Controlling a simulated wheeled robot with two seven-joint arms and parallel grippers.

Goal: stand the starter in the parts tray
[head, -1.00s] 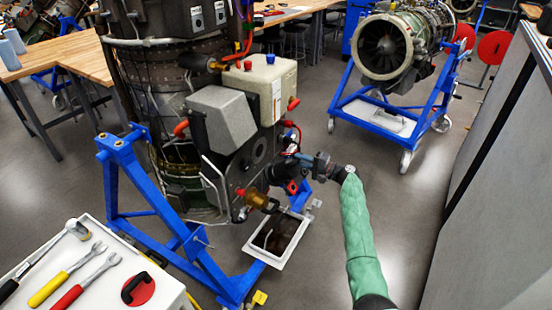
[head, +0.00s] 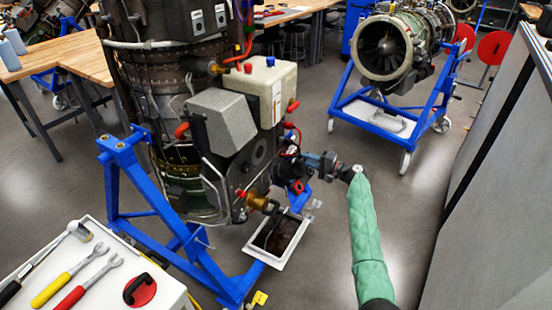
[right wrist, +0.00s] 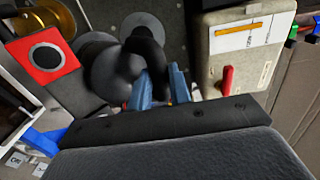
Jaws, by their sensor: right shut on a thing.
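The starter looks to be the dark rounded part with a black loop handle (right wrist: 150,50). It sits against the engine's lower side, and in the head view it shows as a dark cylinder (head: 285,169). My right gripper (head: 311,162) comes from the right and is shut on the handle. Its blue fingers (right wrist: 159,88) lie either side of the handle. I cannot tell whether the starter touches the engine. A white-rimmed tray (head: 287,262) with a dark floor, likely the parts tray, lies low below the gripper. My left gripper is not in view.
The large engine (head: 175,110) stands in a blue frame (head: 118,190). A brass part (head: 257,201) juts out just left of the starter. A white cart top (head: 95,252) with tools is at lower left. A grey cabinet (head: 495,170) bounds the right; the floor between is clear.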

